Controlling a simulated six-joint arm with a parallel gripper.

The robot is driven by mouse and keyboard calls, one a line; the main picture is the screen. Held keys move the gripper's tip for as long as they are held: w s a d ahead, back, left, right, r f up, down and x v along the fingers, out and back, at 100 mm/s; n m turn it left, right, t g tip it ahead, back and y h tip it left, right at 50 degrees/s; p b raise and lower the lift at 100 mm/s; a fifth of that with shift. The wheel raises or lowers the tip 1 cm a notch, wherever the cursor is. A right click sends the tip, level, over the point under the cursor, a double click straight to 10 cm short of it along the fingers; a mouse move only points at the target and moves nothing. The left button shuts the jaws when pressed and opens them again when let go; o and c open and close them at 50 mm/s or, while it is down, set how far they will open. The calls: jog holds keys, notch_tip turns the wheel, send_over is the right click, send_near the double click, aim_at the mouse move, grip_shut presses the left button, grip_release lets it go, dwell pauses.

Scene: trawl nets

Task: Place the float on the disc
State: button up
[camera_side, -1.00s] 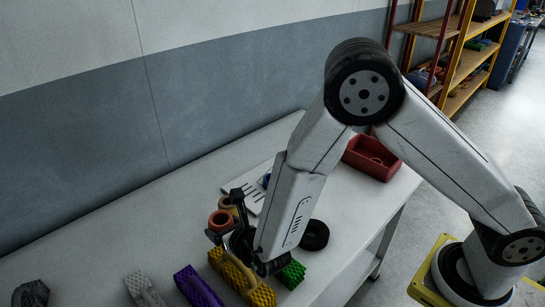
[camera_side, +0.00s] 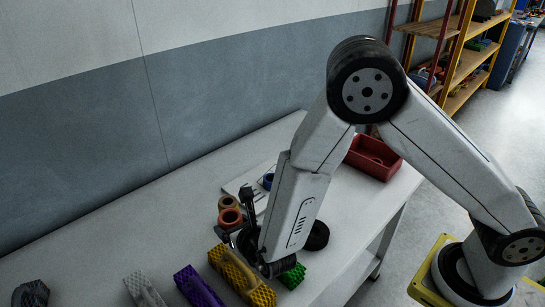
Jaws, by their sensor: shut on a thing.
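An orange-red ring-shaped piece (camera_side: 230,217), which looks like the float, is between the fingers of my gripper (camera_side: 234,215). My gripper is shut on it and holds it near the tan roll (camera_side: 228,202); the height above the table is hard to judge. A black round disc (camera_side: 317,236) lies flat on the table to the right of my gripper, partly hidden behind my arm. I take it as the disc.
A white slotted plate (camera_side: 236,185) and a blue ring (camera_side: 267,180) are behind my gripper. A red bin (camera_side: 371,158) stands at the right. Yellow (camera_side: 241,277), green (camera_side: 293,277), purple (camera_side: 198,287) and grey (camera_side: 145,289) blocks line the front.

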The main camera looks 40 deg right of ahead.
jog(key=s+d+r+m+g+h, duration=0.3)
jog(key=s+d+m+g+h, duration=0.9)
jog(key=s+d, duration=0.85)
jog(key=m+t+y, duration=0.1)
jog(key=t, duration=0.1)
send_over(312, 234)
jog(key=shift+a+f, duration=0.2)
jog(key=shift+f, duration=4.35)
jog(key=shift+w+f, duration=0.2)
jog(key=shift+f, duration=1.65)
jog(key=shift+f, duration=0.1)
